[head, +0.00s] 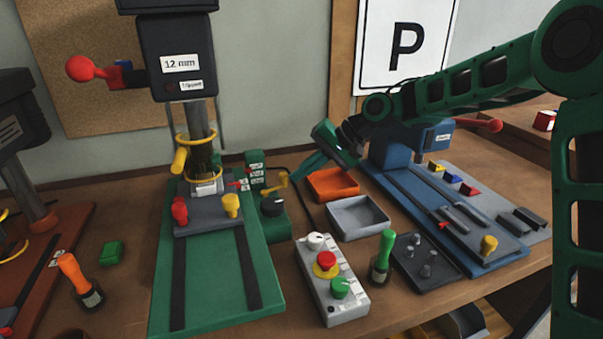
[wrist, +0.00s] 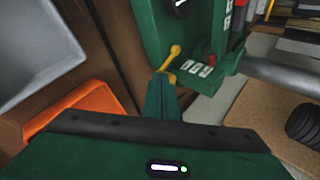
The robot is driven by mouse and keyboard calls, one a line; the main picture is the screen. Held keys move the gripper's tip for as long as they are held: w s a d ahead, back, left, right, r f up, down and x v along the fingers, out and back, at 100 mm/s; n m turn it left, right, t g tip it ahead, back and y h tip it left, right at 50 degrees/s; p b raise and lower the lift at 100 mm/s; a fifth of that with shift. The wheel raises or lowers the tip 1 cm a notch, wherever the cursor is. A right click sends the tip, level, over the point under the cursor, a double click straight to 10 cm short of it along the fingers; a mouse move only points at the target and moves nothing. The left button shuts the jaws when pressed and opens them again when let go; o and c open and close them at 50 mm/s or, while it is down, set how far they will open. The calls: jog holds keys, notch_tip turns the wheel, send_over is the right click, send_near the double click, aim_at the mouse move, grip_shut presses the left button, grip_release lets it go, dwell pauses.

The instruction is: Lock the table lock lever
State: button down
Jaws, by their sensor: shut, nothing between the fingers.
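The drill press with the "12 mm" label (head: 180,64) stands over a green base (head: 215,275). A small yellow lever (head: 276,182) with a knobbed end sticks out beside the green labelled block to the right of the column; it also shows in the wrist view (wrist: 170,58). I cannot read which lever is named the table lock. My gripper (head: 296,177) is shut and empty, its fingers slanting down to the left. In the wrist view the closed fingertips (wrist: 161,78) are right at the yellow lever; whether they touch it is unclear.
An orange tray (head: 333,184) and a grey tray (head: 357,217) lie below my gripper. A control box with a red button (head: 326,259) and a green-handled tool (head: 384,255) stand in front. A red lever (head: 180,210) and yellow knob (head: 231,205) sit on the drill table.

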jog(key=shift+s, duration=0.5)
jog(key=d+f+v, duration=0.2)
jog(key=v, duration=1.1)
jog(key=shift+w, duration=0.4)
jog(key=shift+s, duration=0.1)
